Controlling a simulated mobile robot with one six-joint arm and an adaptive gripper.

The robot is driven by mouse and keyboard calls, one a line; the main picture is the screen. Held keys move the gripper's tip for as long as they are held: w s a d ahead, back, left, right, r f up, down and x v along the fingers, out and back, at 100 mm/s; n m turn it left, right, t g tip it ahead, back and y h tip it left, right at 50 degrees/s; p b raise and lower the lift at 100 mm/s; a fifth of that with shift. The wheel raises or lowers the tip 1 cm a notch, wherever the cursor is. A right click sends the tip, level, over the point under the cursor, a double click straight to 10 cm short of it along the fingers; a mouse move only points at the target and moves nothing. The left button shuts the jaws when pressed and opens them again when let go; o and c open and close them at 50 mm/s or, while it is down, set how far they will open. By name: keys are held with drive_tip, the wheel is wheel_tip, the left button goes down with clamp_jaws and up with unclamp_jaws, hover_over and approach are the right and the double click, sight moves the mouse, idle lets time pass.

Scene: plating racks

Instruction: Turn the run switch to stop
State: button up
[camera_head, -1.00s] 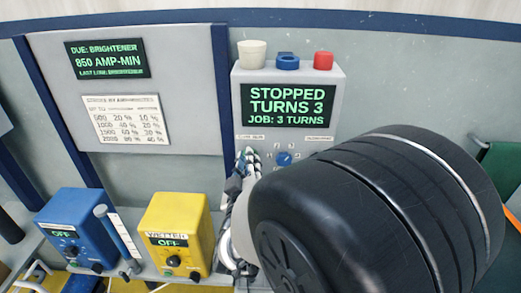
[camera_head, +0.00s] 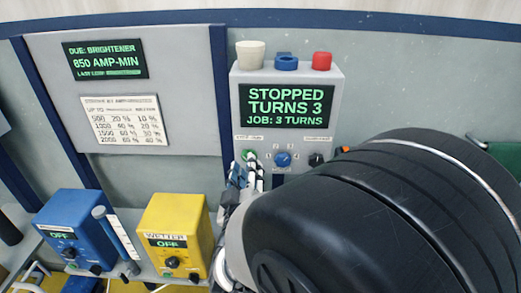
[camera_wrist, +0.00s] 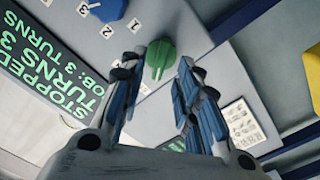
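The grey control box (camera_head: 236,120) has a screen (camera_head: 287,105) reading STOPPED, TURNS 3, JOB: 3 TURNS. A green knob (camera_head: 249,155) sits at the box's lower left, under a small label too blurred to read. In the wrist view the green knob (camera_wrist: 160,60) shows at the far end of the gap between my fingertips. My gripper (camera_head: 246,178) is open and empty just below the knob. The fingers look apart from the knob, with one fingertip very close to its left edge in the wrist view.
A blue numbered dial (camera_head: 283,159) and a black knob (camera_head: 316,159) sit right of the green knob. White, blue and red items top the box. A blue unit (camera_head: 72,225) and a yellow unit (camera_head: 172,232), both reading OFF, stand at the lower left.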

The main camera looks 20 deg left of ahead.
drive_tip(key=v, duration=0.9)
drive_tip(key=shift+a, duration=0.1)
